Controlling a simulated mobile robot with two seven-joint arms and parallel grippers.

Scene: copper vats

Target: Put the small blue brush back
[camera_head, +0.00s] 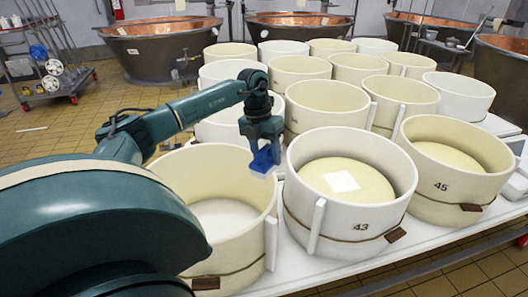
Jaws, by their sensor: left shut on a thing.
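My left gripper (262,143) reaches in from the left and points down. It is shut on a small blue thing, which appears to be the small blue brush (265,159). The brush is held over the gap between the open cream mould (207,166) at the front and the white mould numbered 43 (352,228). I cannot tell whether it touches either rim. The gripper hides the brush's upper part. My right gripper is not in view.
Several round moulds stand close together on a white table (318,272). The moulds numbered 43 and 45 (450,192) hold pale cheese. A metal cart (48,62) with a blue item (38,51) stands at the back left. Copper vats (160,45) line the back. Tiled floor is clear at left.

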